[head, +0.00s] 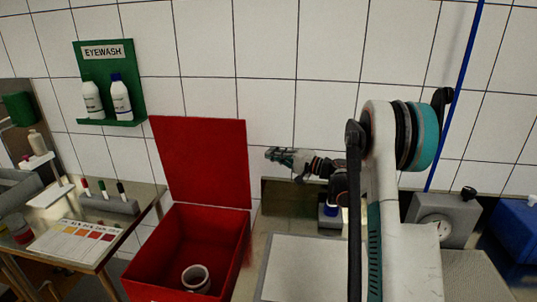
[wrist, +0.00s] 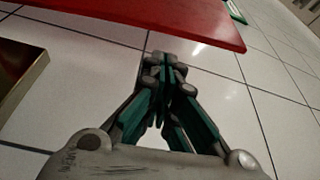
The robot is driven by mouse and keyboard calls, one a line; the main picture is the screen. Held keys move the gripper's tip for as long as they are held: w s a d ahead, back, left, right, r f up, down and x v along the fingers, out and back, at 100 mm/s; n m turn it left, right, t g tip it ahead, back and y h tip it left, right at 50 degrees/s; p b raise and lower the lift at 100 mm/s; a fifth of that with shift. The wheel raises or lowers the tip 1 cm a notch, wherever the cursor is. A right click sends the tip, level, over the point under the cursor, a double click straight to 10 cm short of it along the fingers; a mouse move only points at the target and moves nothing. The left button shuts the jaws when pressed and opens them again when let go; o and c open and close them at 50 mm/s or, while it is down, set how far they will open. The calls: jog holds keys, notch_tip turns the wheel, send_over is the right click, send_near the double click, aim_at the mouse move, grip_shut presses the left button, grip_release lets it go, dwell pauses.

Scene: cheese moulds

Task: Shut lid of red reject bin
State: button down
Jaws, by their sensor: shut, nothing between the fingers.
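The red reject bin (head: 230,262) stands at the lower left of middle in the head view. Its red lid (head: 203,160) is open and stands nearly upright at the back of the bin. A white ring-shaped piece (head: 196,278) lies inside the bin. My gripper (head: 268,154) is to the right of the lid, near its right edge, with a small gap in the picture. In the wrist view my gripper (wrist: 165,58) is shut and empty, its fingertips together just below the edge of the red lid (wrist: 150,18). I cannot tell whether they touch.
A green eyewash board (head: 110,84) with two bottles hangs on the tiled wall. A bench with marker pens and a colour chart (head: 76,242) is at the left. A grey gauge device (head: 444,220) and a blue box (head: 515,232) are at the right.

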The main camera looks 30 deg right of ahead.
jog(key=b+x, duration=0.1)
jog(key=x, duration=0.7)
jog(key=shift+w+b, duration=0.15)
jog(key=shift+b, duration=0.25)
jog(key=shift+a+f, duration=0.1)
jog(key=shift+a, duration=0.05)
